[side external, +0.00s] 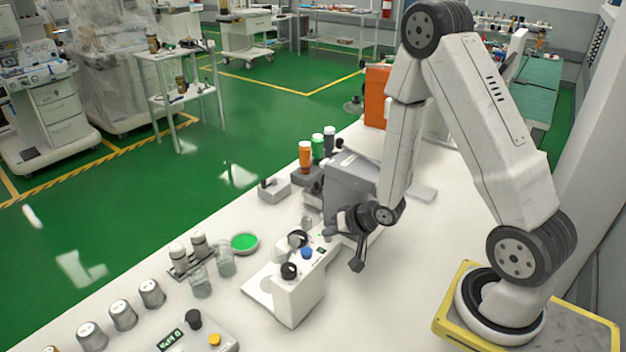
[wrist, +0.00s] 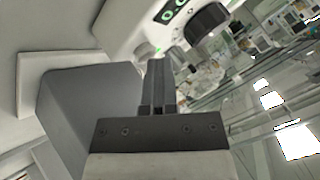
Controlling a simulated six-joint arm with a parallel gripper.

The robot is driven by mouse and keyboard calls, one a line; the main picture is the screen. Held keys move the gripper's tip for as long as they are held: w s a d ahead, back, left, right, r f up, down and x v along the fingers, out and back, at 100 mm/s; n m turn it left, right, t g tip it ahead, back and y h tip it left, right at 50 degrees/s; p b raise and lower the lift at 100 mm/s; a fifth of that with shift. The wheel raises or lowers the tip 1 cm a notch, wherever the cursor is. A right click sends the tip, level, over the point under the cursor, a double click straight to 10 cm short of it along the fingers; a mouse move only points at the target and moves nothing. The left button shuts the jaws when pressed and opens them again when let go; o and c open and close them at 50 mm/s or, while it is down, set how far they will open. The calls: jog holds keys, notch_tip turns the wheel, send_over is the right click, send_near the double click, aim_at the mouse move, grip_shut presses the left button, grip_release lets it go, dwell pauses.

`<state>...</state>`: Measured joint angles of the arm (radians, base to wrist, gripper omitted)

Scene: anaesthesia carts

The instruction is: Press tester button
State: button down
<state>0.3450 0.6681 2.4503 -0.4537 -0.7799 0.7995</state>
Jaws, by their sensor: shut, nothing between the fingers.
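My gripper (side external: 357,264) is shut and empty, its fingers pointing down just right of a white device. The white device (side external: 300,292) has black knobs (side external: 289,271) and a blue button (side external: 307,253) on its top. A gap shows between the fingers and the blue button. In the wrist view my shut fingertips (wrist: 155,65) lie in front of a white housing (wrist: 122,28) with green-lit round displays (wrist: 167,16), a dark knob (wrist: 208,22) and a small green light. No button shows clearly there. I cannot tell for certain which device is the tester.
A grey box (side external: 350,180) stands behind my gripper. Another device at the front has a display, a black knob and a yellow button (side external: 214,340). Vials, metal cups and a green-filled dish (side external: 244,242) line the left edge. The white table (side external: 390,310) is clear at front right.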

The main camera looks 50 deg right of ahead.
aim_at(331, 239)
jog(key=shift+r, duration=0.95)
jog(key=shift+r, duration=0.1)
jog(key=shift+r, duration=2.4)
jog(key=s+a+r+n+g+h, duration=0.1)
jog(key=s+a+r+n+g, duration=0.3)
jog(key=s+a+n+g, duration=0.2)
jog(key=s+a+n, duration=0.1)
jog(key=s, duration=0.1)
jog(key=shift+s+a+n+g, duration=0.2)
jog(key=shift+s+n+g, duration=0.1)
jog(key=shift+n, duration=0.1)
